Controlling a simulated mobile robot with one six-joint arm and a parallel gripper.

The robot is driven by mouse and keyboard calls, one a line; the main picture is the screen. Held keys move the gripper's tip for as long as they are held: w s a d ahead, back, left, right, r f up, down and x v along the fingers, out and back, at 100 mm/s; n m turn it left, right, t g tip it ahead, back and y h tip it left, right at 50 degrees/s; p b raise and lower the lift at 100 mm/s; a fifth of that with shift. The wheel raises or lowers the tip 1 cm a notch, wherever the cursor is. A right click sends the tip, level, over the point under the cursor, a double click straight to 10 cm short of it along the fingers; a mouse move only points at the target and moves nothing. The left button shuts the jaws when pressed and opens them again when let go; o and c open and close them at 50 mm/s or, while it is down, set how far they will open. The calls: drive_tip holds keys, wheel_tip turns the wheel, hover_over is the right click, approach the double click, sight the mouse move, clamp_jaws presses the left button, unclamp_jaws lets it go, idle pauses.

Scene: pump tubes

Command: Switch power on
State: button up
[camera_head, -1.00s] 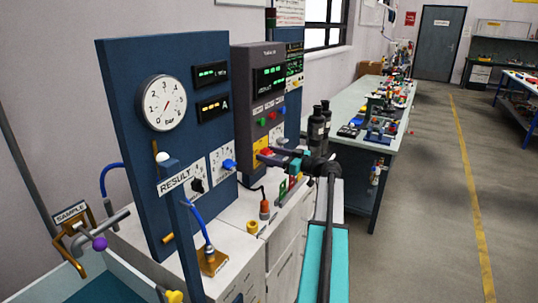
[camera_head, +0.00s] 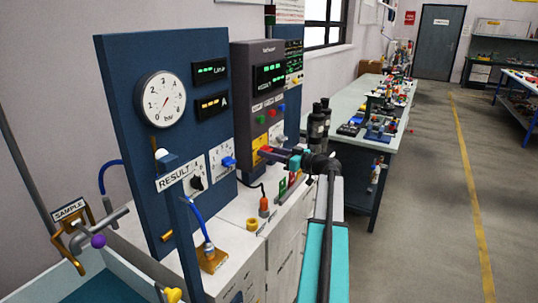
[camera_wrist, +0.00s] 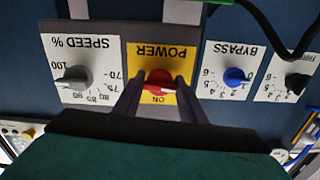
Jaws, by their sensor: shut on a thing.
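The red power knob (camera_wrist: 160,78) sits on a yellow plate (camera_wrist: 183,71) marked POWER and ON. The wrist view shows these labels upside down. The knob's bar lies roughly sideways there, with a pale mark at its right end. My gripper (camera_wrist: 157,88) is shut on the knob, with one dark finger on each side of it. In the head view the yellow plate (camera_head: 261,142) is at the base of the dark grey control unit, and my gripper (camera_head: 272,152) reaches it from the right and covers most of the knob.
In the wrist view a grey SPEED knob (camera_wrist: 76,76) and a blue BYPASS knob (camera_wrist: 235,77) flank the power plate closely. In the head view a gauge panel (camera_head: 160,205) stands left, and an orange-topped item (camera_head: 264,205) is below my gripper.

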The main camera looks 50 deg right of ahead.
drive_tip(key=m+b, duration=0.2)
drive_tip(key=m, duration=0.2)
drive_tip(key=shift+f, duration=0.1)
drive_tip(key=m+b, duration=0.1)
drive_tip(key=m, duration=0.7)
drive_tip(key=shift+a+r+p, duration=0.1)
drive_tip(key=shift+r+p, duration=0.1)
drive_tip(key=shift+p, duration=0.15)
drive_tip(key=m+p, duration=0.1)
drive_tip(key=m, duration=0.4)
drive_tip(key=shift+p, duration=0.35)
drive_tip(key=o, duration=1.1)
drive_tip(key=shift+c, duration=0.2)
drive_tip(key=shift+s, duration=0.2)
